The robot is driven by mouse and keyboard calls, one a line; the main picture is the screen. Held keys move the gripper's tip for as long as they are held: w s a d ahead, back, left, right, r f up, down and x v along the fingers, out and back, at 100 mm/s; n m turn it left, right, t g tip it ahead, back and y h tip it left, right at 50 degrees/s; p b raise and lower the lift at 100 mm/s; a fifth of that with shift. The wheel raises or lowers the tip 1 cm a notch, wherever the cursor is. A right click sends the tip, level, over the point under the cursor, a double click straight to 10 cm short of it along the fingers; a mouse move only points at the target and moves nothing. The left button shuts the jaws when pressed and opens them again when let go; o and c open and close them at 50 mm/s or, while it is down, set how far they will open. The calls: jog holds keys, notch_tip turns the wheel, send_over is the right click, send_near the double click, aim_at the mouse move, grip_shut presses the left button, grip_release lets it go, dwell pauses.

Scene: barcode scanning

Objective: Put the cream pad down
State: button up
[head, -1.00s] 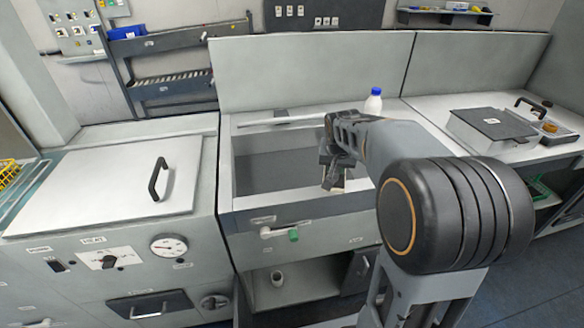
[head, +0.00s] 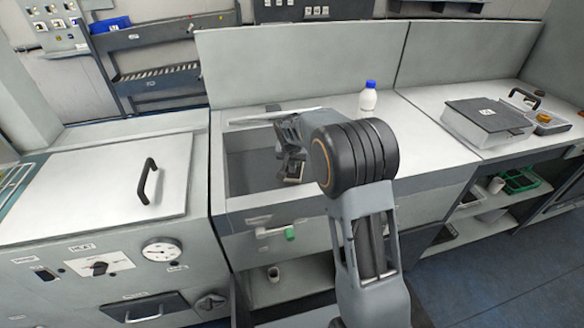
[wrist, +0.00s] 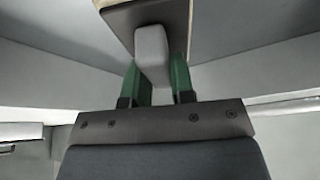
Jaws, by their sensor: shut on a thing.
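My gripper (wrist: 160,76) has green fingers, shut on a pale grey block-shaped grip. The grip joins a dark plate with a cream edge, the cream pad (wrist: 123,22), at the top of the wrist view. In the head view my gripper (head: 291,160) hangs over the open sunken basin (head: 249,158), near its front right side. A small cream patch of the pad (head: 295,174) shows just under the gripper. The rest of the pad is hidden, and I cannot tell whether it touches anything.
A white bottle with a blue cap (head: 368,97) stands on the counter right of the basin. A grey lidded box (head: 487,119) sits further right. A closed lid with a black handle (head: 147,180) lies left. The counter between bottle and box is clear.

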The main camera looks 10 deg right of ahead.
jog(key=shift+w+a+f, duration=0.25)
jog(key=shift+w+f, duration=0.05)
jog(key=shift+f, duration=0.2)
jog(key=shift+w+f, duration=0.1)
jog(key=shift+f, duration=1.5)
jog(key=shift+f, duration=0.1)
